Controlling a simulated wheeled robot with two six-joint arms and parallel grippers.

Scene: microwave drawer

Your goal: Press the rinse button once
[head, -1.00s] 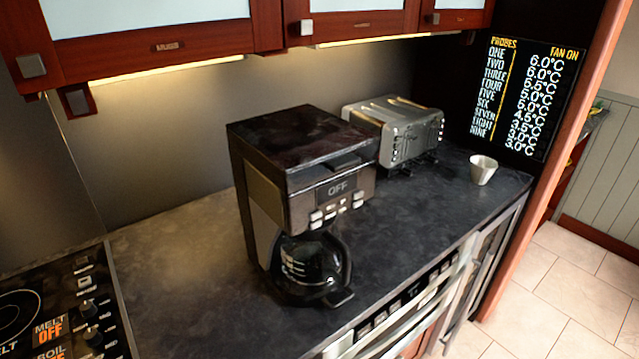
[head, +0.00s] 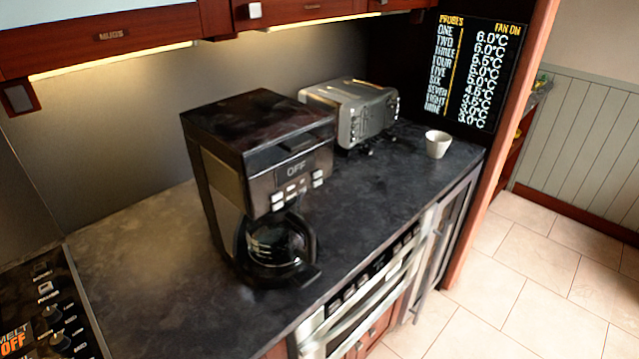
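A black coffee maker (head: 255,130) stands on the dark counter with a glass carafe (head: 275,248) in it. An appliance (head: 352,310) with a silver front is built in under the counter edge. It has a row of dark buttons (head: 364,284) along its top strip. The labels on both sets of buttons are too small to read, so I cannot tell which one is rinse. Neither of my grippers is in view.
A silver toaster (head: 352,110) and a white cup (head: 438,144) stand farther back on the counter (head: 150,275). A hob with knobs (head: 50,315) is at lower left. Red-brown cabinets (head: 115,38) hang above. Open tiled floor (head: 530,270) lies at right.

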